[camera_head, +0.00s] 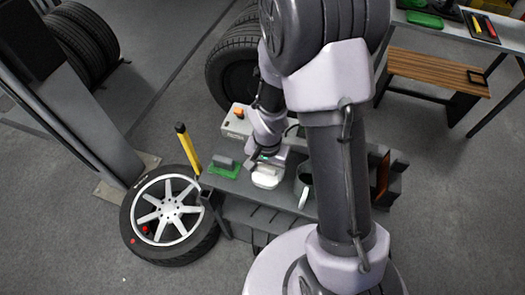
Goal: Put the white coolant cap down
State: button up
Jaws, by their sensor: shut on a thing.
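The white coolant cap (265,181) shows as a small rounded white shape at the end of my gripper (267,164), over the top of the grey cart (240,188). My gripper points down and is shut on the cap. The fingers are small and partly hidden by the wrist. I cannot tell whether the cap touches the cart top.
A green tray with a grey block (224,167) lies left of the cap. A pale box with an orange part (237,121) is behind. A yellow-handled tool (187,149) rises by the wheel (169,212).

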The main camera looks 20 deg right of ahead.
aim_at(267, 175)
jog(key=f+b, duration=0.1)
jog(key=f, duration=0.1)
jog(key=f+b, duration=0.1)
jog(key=f, duration=0.1)
jog(key=shift+w+d+b, duration=0.1)
jog(key=shift+w+b, duration=0.2)
jog(key=shift+r, duration=0.15)
jog(key=shift+c, duration=0.7)
jog(key=o, duration=1.5)
